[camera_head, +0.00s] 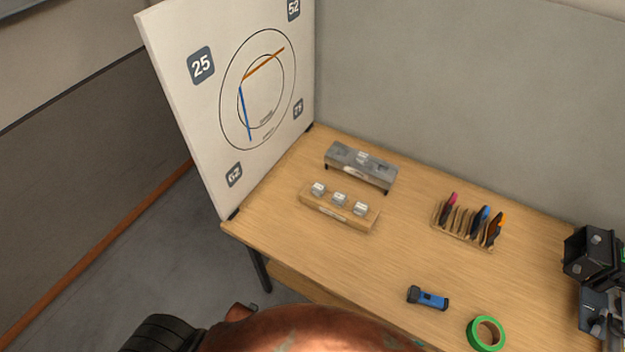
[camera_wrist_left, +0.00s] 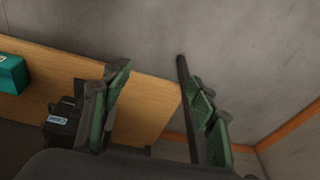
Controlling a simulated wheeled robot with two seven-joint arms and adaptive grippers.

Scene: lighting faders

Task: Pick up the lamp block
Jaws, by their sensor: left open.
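Three small clear-and-silver blocks, (camera_head: 318,188), (camera_head: 340,199) and (camera_head: 360,208), stand in a row on a wooden holder (camera_head: 326,216) on the table in the head view. Another small pale block (camera_head: 362,157) sits on a grey metal base (camera_head: 345,168) behind them. I cannot tell which of these is the lamp block. My left gripper (camera_wrist_left: 152,66) is open in the left wrist view, with nothing between its green-padded fingers. It does not show clearly in the head view. My right gripper is in neither view.
A white dial board (camera_head: 185,110) stands at the table's left end. A rack of tools (camera_head: 464,237), a blue flashlight (camera_head: 428,299), green tape (camera_head: 474,334) and black equipment (camera_head: 590,252) occupy the right. A teal box (camera_wrist_left: 12,74) shows in the wrist view. The table's middle is clear.

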